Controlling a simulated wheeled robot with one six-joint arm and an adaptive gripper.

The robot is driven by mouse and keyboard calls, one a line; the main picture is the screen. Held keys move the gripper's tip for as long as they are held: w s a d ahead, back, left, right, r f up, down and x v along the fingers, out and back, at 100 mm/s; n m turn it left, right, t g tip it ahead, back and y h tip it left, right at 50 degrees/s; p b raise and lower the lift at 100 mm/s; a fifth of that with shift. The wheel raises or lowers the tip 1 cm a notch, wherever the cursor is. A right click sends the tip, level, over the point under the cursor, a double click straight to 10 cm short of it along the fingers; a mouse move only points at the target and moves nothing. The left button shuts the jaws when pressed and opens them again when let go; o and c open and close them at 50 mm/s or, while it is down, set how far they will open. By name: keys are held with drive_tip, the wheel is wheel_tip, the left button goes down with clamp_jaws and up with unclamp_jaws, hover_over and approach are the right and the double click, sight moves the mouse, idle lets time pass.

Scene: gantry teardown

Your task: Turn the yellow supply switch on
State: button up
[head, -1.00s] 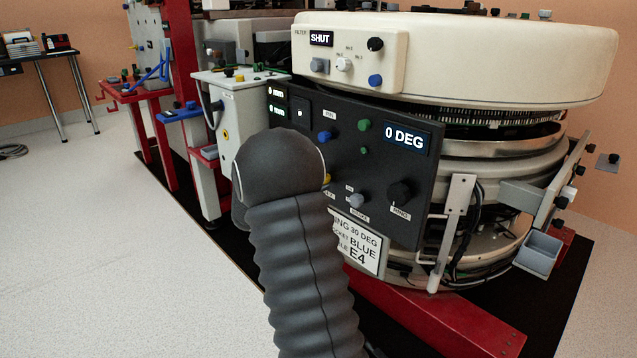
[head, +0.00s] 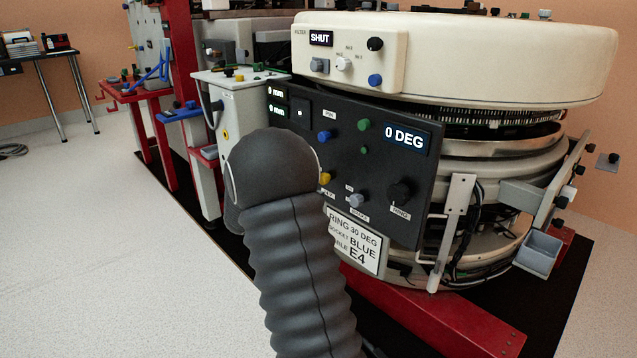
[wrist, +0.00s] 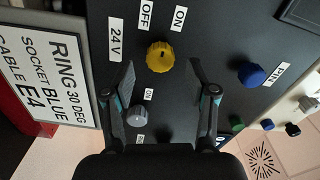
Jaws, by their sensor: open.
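The yellow supply switch (wrist: 160,56) is a ribbed round knob on the dark panel (wrist: 215,35), labelled 24 V, with OFF and ON beside it. In the wrist view it sits just beyond and between my gripper's (wrist: 161,78) two spread fingertips. The fingers are open and empty; I cannot tell whether either touches the knob. A small dark mark shows on the knob, but which label it points to is unclear. In the head view the yellow knob (head: 325,178) shows partly beside my arm, which hides my gripper.
A grey knob (wrist: 137,115) lies between the fingers, nearer the palm. A blue PIN knob (wrist: 250,74) is to the right. A white sign (wrist: 45,75) reading RING 30 DEG is at left. The head view shows a black RING knob (head: 399,193) and a 0 DEG display (head: 404,136).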

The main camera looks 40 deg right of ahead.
drive_tip(key=a, duration=1)
drive_tip(key=shift+s, duration=0.4)
